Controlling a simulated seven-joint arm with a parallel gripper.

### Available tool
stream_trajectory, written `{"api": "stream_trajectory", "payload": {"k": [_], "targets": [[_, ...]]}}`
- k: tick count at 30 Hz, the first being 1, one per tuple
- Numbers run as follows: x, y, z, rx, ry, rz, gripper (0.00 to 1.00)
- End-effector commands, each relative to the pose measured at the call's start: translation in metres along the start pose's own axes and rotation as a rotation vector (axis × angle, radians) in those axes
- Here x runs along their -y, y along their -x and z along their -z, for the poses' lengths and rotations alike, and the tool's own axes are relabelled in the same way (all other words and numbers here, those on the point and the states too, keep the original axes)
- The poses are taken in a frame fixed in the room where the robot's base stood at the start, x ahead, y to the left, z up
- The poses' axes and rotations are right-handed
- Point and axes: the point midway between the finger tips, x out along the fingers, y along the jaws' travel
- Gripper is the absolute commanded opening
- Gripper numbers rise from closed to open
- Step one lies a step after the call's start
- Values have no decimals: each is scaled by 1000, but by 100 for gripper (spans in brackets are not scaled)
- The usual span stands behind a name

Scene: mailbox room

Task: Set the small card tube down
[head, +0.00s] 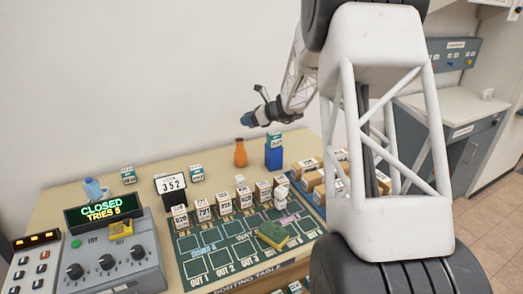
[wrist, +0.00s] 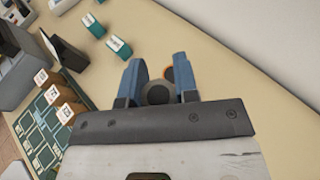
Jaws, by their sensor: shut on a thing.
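My gripper (head: 264,115) is held in the air above the back of the table, near the wall. In the wrist view, its two blue fingers (wrist: 160,80) are closed on a dark grey round thing, which I take to be the small card tube (wrist: 157,93) seen end-on. The fingers hide its sides, and I cannot make it out clearly in the head view. The sorting table (head: 75,200) has a beige top, with bare surface below the gripper in the wrist view.
A grey control box (head: 115,262) stands at left. The back left table is mostly clear.

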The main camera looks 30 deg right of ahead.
Motion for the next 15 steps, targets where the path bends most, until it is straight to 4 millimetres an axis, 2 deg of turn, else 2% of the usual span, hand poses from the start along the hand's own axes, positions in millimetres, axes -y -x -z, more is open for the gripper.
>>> {"api": "stream_trajectory", "payload": {"k": [3, 15], "targets": [[28, -5, 5, 1, -7, 17, 6], [114, -19, 25, 7, -35, 75, 6]]}}
